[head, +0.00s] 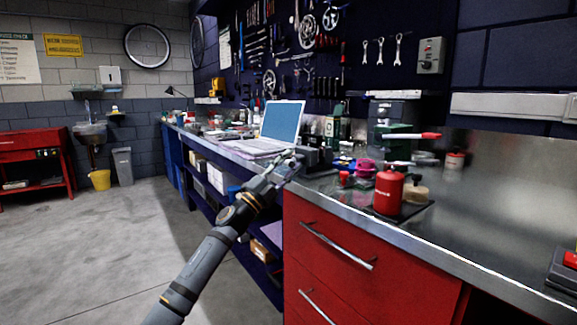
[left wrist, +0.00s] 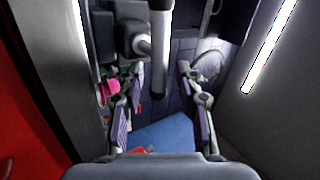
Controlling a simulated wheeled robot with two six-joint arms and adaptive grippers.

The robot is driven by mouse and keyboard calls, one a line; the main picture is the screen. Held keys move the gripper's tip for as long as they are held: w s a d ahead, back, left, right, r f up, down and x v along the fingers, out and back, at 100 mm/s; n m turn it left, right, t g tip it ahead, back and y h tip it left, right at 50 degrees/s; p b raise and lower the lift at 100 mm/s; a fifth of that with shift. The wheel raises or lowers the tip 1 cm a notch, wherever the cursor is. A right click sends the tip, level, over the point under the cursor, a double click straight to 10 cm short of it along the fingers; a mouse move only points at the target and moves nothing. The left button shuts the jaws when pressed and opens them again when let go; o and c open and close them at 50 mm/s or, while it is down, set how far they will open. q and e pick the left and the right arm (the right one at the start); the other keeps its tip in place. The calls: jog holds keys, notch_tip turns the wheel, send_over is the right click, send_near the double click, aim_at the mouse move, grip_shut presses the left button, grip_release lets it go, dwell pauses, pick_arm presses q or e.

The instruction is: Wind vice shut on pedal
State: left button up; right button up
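The dark vice (head: 318,157) is at the front edge of the bench, just right of the laptop. In the left wrist view its round screw end (left wrist: 133,40) and a grey bar handle (left wrist: 160,50) show, the bar upright in the picture. My left gripper (head: 287,167) is just in front of the vice. In the left wrist view my left gripper (left wrist: 161,100) has its two fingers well apart, with the bar's lower end between and above them; contact cannot be told. I cannot make out the pedal or the vice jaws. My right gripper is not in view.
A laptop (head: 275,130) stands open behind my left gripper. A red bottle (head: 388,190) and small jars stand on a dark mat to the right. Red drawers (head: 370,262) with bar handles are below the bench. The floor at left is clear.

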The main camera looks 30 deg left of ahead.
pick_arm(q)
jog(key=v, duration=0.7)
jog(key=shift+s+f, duration=0.2)
jog(key=shift+o, duration=0.2)
jog(key=shift+a, duration=0.1)
dwell(0.4)
